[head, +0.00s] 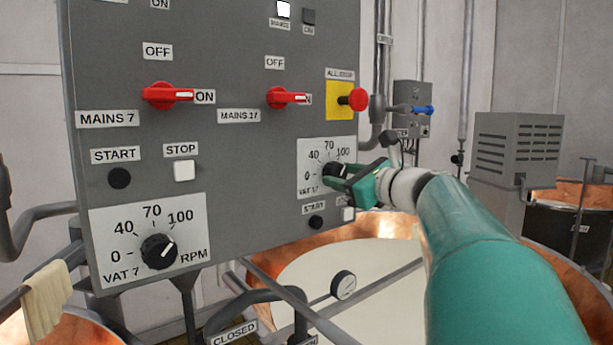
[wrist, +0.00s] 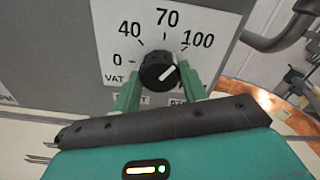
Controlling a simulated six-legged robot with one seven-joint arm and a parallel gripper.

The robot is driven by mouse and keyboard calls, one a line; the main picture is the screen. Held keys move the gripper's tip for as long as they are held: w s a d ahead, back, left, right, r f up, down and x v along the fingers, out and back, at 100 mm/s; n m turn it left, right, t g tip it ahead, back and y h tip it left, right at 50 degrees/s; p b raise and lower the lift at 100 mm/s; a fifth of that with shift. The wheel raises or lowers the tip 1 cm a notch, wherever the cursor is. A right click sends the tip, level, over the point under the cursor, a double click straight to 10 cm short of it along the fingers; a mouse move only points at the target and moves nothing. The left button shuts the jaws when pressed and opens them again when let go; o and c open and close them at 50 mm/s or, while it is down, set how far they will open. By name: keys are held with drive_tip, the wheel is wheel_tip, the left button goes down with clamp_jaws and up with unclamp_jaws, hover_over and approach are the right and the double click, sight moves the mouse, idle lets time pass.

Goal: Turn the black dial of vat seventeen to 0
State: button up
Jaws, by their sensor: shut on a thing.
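The black dial of vat seventeen (head: 337,170) sits on a white scale plate (head: 312,156) marked 0, 40, 70 and 100, low on the right of the grey panel. In the wrist view the dial (wrist: 159,70) shows between my two green fingers, and its white pointer line points up and right, toward the 100 mark. My gripper (head: 346,180) is shut on this dial, one finger on each side. In the head view my gripper hides part of the dial and the plate's lower right. The wrist view hides much of the vat label.
A similar vat 7 dial (head: 159,251) is at the panel's lower left. Red mains handles (head: 167,95) and (head: 286,97), and a red mushroom button (head: 358,99) on yellow, are above. A start button (head: 316,222) lies just below my gripper. A copper vat (head: 330,240) stands behind.

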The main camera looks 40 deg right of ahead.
drive_tip(key=n, duration=1)
drive_tip(key=shift+n, duration=0.4)
drive_tip(key=n, duration=0.3)
drive_tip(key=shift+n, duration=0.3)
drive_tip(key=n, duration=1)
drive_tip(key=shift+n, duration=0.4)
drive_tip(key=o, duration=1)
drive_tip(key=shift+s, duration=0.1)
